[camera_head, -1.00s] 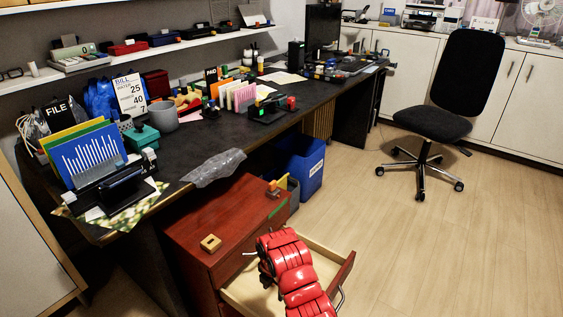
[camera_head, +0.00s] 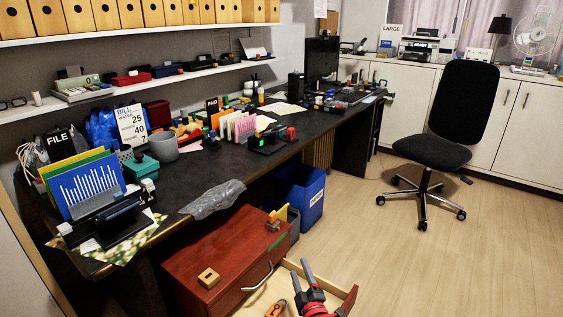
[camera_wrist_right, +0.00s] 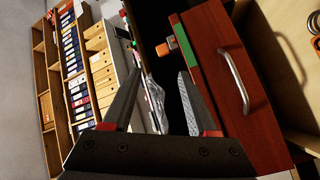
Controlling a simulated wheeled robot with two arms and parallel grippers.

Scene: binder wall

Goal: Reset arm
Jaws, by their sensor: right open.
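My right gripper (camera_head: 298,269) shows at the bottom of the head view, with dark grey fingers on a red and black wrist. It appears over or beside the open drawer (camera_head: 350,297) of the red-brown cabinet (camera_head: 222,262). In the right wrist view the gripper (camera_wrist_right: 160,75) has its two fingers spread wide with nothing held between them. The cabinet (camera_wrist_right: 220,85) and its metal handle show to the right there. My left gripper is not in view.
An orange-handled tool (camera_head: 276,309) lies in the drawer. A small wooden block (camera_head: 208,278) is on the cabinet top. A dark desk (camera_head: 225,170) crowded with files and stationery stands behind. A black office chair (camera_head: 440,150) and open floor (camera_head: 460,260) are at right.

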